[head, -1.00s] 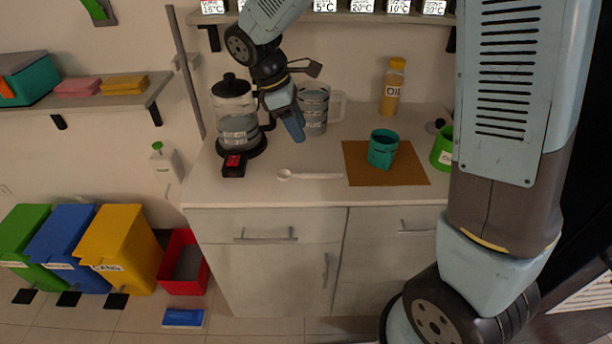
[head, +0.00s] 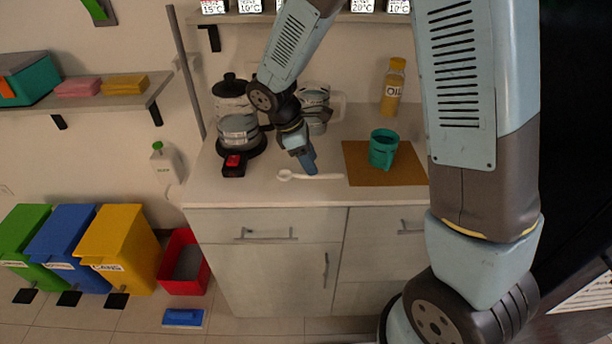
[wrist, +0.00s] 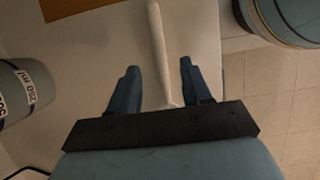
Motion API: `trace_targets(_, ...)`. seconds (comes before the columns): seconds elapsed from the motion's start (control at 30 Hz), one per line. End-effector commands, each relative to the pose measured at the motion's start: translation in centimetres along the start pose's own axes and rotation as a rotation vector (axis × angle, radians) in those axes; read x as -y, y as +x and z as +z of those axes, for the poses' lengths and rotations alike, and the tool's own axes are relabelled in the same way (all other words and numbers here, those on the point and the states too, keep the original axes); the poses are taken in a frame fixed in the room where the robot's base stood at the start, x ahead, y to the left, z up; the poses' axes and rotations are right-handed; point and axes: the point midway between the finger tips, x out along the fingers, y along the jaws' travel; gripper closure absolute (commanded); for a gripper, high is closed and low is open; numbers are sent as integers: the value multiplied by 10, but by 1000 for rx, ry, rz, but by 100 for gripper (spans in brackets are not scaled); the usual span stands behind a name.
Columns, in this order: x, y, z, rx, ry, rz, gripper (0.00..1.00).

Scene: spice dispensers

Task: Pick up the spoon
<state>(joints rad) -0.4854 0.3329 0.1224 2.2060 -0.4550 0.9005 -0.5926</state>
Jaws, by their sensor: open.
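The white spoon (head: 312,176) lies on the counter near its front edge, its bowl to the left and its handle to the right. My gripper (head: 310,170) is low over the counter at the spoon's handle. In the wrist view the spoon's handle (wrist: 159,55) runs between the two blue fingers of my gripper (wrist: 160,78), with a gap on each side. The fingers are open and hold nothing. The spoon's bowl end is hidden behind the dark gripper body in the wrist view. I cannot tell how high the fingertips are above the counter.
A kettle (head: 236,128) on a dark base stands left of my arm. A measuring jug (head: 318,122) is partly hidden behind it. A brown board (head: 405,174) with a teal cup (head: 383,148) lies right of the spoon. An oil bottle (head: 393,88) stands at the back.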

Motion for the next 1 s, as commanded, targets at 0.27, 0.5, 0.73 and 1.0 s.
trace_targets(0.27,0,33,-2,2,0,-2,52)
trace_targets(0.5,0,36,-2,1,0,-1,52)
trace_targets(0.73,0,37,-2,1,1,-1,69)
trace_targets(1.0,0,37,-1,1,1,-2,95)
